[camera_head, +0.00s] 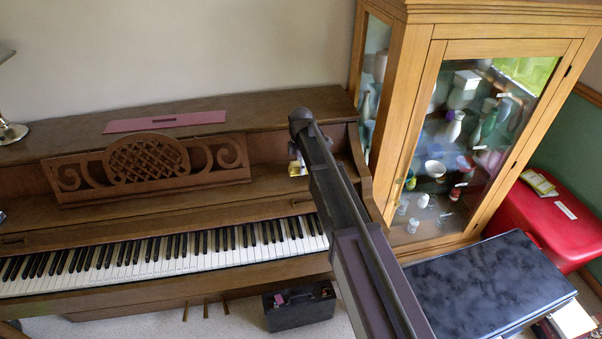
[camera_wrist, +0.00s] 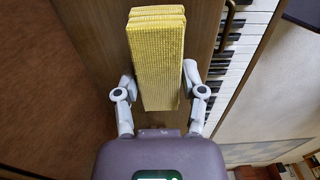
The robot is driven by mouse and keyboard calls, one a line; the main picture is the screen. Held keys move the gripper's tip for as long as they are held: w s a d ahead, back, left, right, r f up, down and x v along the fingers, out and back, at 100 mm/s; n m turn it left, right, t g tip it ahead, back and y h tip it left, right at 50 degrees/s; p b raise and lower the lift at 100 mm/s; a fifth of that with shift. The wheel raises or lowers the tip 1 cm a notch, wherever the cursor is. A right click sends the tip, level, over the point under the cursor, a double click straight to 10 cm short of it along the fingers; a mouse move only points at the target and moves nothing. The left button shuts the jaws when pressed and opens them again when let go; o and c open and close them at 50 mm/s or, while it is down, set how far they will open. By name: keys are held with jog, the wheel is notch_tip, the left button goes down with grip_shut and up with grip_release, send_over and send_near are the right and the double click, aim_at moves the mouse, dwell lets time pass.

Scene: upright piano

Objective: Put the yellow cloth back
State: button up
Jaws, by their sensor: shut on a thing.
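The yellow cloth (camera_wrist: 156,60) is a folded, waffle-textured block. In the wrist view it stands between the two fingers of my gripper (camera_wrist: 158,88), which is shut on it. Brown piano wood lies behind it, and the white and black keys (camera_wrist: 232,60) run to its right. I cannot tell whether the cloth touches the piano.
A mauve flat piece (camera_head: 165,121) lies on the piano top, behind the carved music stand (camera_head: 150,165). A lamp base (camera_head: 10,132) stands at the far left. A glass-fronted cabinet (camera_head: 400,120) rises close right of the piano. A black case (camera_head: 299,307) is on the floor below.

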jog(key=shift+f+b, duration=0.55)
jog(key=shift+f, duration=0.35)
jog(key=shift+f, duration=0.15)
jog(key=o, duration=1)
notch_tip(320, 180, up, 12)
jog(key=p, duration=1.2)
jog(key=shift+r, duration=0.2)
jog(key=shift+d, duration=0.1)
